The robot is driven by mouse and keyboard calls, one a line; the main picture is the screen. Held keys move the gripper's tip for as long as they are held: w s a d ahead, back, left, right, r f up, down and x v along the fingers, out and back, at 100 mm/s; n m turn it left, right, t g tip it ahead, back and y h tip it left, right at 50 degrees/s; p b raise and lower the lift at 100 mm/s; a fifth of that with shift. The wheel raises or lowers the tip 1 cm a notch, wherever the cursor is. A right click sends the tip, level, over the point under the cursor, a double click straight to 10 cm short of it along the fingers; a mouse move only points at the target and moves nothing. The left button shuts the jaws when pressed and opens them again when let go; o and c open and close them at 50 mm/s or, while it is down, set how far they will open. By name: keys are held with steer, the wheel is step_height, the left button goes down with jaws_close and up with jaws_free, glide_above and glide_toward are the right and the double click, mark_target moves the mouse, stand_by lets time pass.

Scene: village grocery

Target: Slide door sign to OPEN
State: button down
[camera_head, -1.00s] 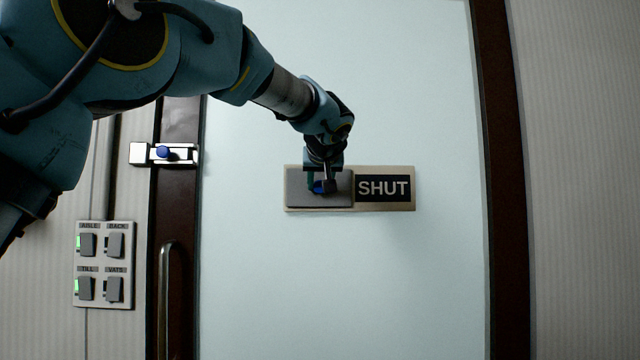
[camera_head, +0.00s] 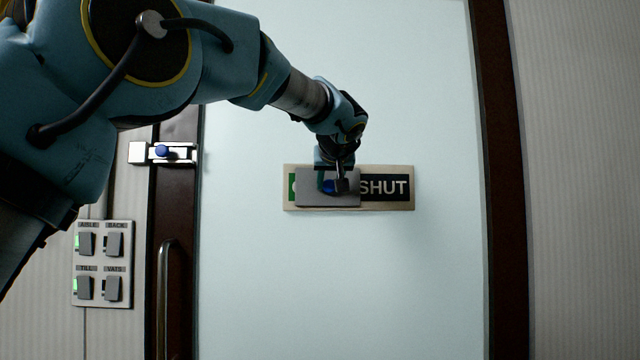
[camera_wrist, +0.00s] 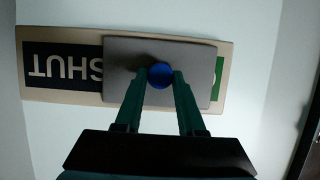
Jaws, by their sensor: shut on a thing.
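The door sign (camera_head: 400,206) is a beige board on the pale door, with a dark SHUT panel (camera_head: 390,188) at its right and a green panel (camera_head: 292,187) at its left. A grey slider plate (camera_head: 310,189) covers the middle-left, hiding most of the green panel and a little of the left edge of SHUT. The plate has a blue knob (camera_wrist: 160,75). My gripper (camera_head: 335,184) is shut on the knob, with one finger on each side in the wrist view. In that view the sign appears upside down, with a green strip (camera_wrist: 217,70) right of the plate.
A latch with a blue knob (camera_head: 162,152) is on the dark door frame at left. A vertical door handle (camera_head: 166,300) is below it. A panel of switches (camera_head: 103,264) is on the wall further left. The door around the sign is clear.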

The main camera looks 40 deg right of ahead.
steer(key=s+d+p, duration=0.1)
steer(key=s+d, duration=0.2)
steer(key=s+d+p, duration=0.1)
steer(key=s+d, duration=0.2)
steer(key=d, duration=0.1)
steer(key=s+d+p, duration=0.2)
steer(key=s+d, duration=0.1)
steer(key=d, duration=0.1)
steer(key=shift+s+r, duration=0.1)
steer(key=shift+s, duration=0.05)
steer(key=shift+d, duration=0.1)
steer(key=c, duration=0.5)
jaws_free()
steer(key=shift+b+v, duration=2.1)
steer(key=shift+v, duration=3.25)
